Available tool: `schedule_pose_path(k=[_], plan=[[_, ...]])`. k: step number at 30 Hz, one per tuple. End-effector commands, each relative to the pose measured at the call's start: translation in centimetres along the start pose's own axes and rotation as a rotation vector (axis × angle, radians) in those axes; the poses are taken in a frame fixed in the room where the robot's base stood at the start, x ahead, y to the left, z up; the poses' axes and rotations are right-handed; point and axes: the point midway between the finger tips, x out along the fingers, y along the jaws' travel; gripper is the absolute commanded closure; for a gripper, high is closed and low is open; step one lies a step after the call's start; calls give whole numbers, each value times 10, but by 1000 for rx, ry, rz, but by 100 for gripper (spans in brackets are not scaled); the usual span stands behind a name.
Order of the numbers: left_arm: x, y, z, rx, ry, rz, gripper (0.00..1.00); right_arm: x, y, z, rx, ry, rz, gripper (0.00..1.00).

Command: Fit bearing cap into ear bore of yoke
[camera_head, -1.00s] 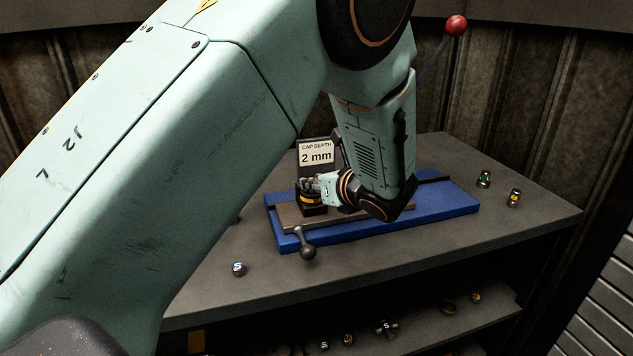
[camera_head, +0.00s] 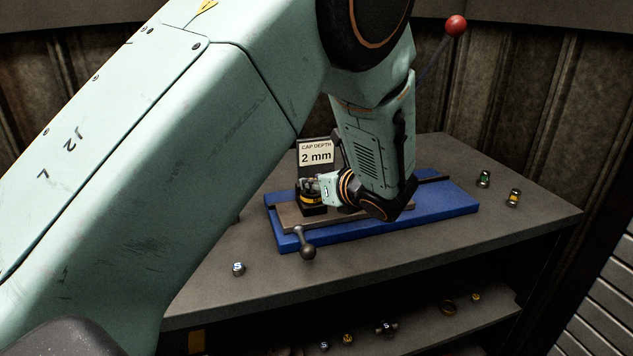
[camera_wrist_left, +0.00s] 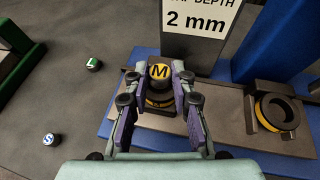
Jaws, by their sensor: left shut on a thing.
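A bearing cap (camera_wrist_left: 160,71) with a yellow top marked M sits between my left gripper's fingertips (camera_wrist_left: 159,84) in the left wrist view. The gripper is shut on it. Directly below the cap is a dark yoke part (camera_wrist_left: 158,108) with a yellow band; whether the cap is inside its bore cannot be told. In the head view my left gripper (camera_head: 322,184) is at this dark, yellow-banded part (camera_head: 311,200), in front of the "CAP DEPTH 2 mm" sign (camera_head: 317,154). My right gripper is not in view.
A blue fixture (camera_head: 440,200) carries the work; a ball-ended handle (camera_head: 307,251) sticks out in front. A dark ring with a yellow band (camera_wrist_left: 277,112) stands at right. Loose caps lie on the bench, one marked S (camera_head: 238,269), two at right (camera_head: 484,179). A lower shelf holds small parts.

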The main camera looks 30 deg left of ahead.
Motion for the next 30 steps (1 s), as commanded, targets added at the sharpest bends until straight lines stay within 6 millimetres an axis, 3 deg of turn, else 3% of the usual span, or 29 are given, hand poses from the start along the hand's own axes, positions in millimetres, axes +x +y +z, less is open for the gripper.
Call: schedule_pose_path(k=[14, 30], plan=[[4, 0, -10, 0, 0, 0, 100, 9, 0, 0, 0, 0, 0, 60], [3, 0, -7, 1, 2, 0, 100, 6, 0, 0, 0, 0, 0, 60]])
